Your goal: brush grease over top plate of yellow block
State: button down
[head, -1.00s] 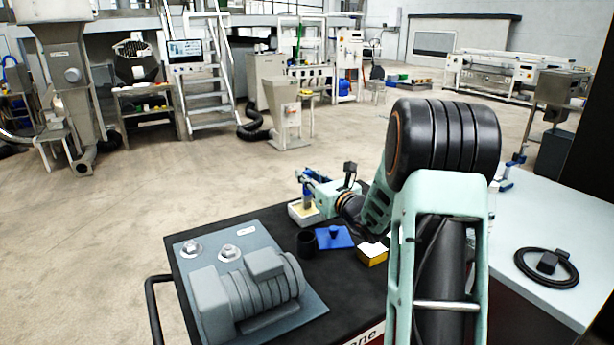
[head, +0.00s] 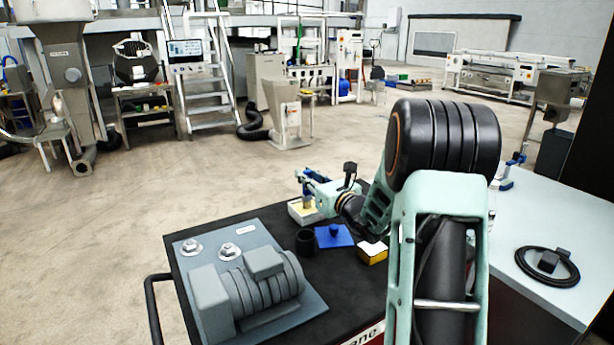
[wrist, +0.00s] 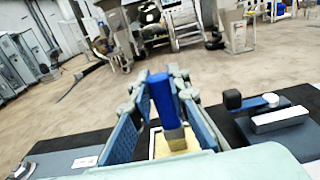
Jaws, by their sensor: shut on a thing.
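My gripper (head: 307,190) is shut on a blue-handled brush (wrist: 162,92), held roughly upright. Its grey lower part (wrist: 174,134) is directly above a pale tray-like thing with a yellow top (head: 303,213). This yellow surface also shows between my fingers in the wrist view (wrist: 160,147). The brush tip looks at or just over it; I cannot tell whether it touches. The yellow block (head: 373,256), with a white top plate, sits nearer on the black cart top, to the right of a blue square plate with a knob (head: 334,237). My arm stands just right of the block.
A black cup (head: 306,243) stands left of the blue plate. A grey motor-like unit on a base plate (head: 250,290) fills the cart's front left. A pale table (head: 540,225) at the right carries a coiled black cable (head: 547,266). Open floor lies beyond the cart.

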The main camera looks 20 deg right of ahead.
jog(key=shift+r+p, duration=1.75)
jog(key=shift+r, duration=1.75)
jog(key=shift+s+f, duration=0.1)
jog(key=shift+s, duration=0.05)
